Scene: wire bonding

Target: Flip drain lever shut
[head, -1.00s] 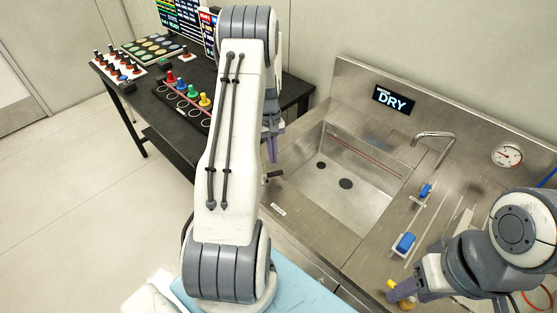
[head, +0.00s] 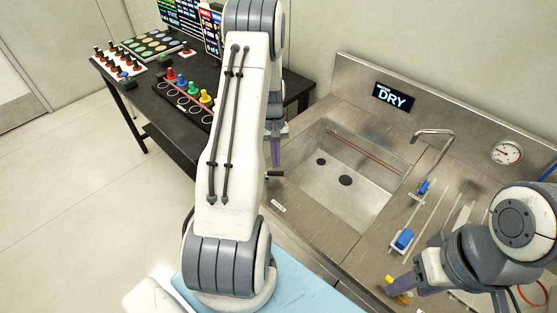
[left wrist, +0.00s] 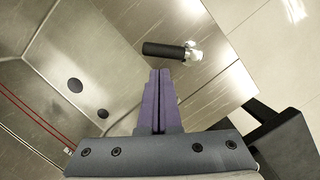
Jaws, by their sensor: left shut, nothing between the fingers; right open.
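The drain lever, a black handle on a bright metal pivot, shows in the left wrist view (left wrist: 168,50), just beyond my left fingertips. In the head view the lever (head: 274,173) sticks out at the left rim of the steel sink (head: 340,205), partly hidden by my left arm. My left gripper (head: 277,163) is shut and empty, fingers pointing down near the lever. Its purple fingers (left wrist: 160,72) are pressed together in the left wrist view, with a small visible gap to the handle. My right gripper (head: 398,285) is open over the counter at the lower right.
A faucet (head: 434,136), blue-handled parts (head: 403,239) and a yellow piece (head: 389,279) by my right gripper are on the counter. A sign reads DRY (head: 393,97). A black table (head: 170,125) with colored pegs stands left.

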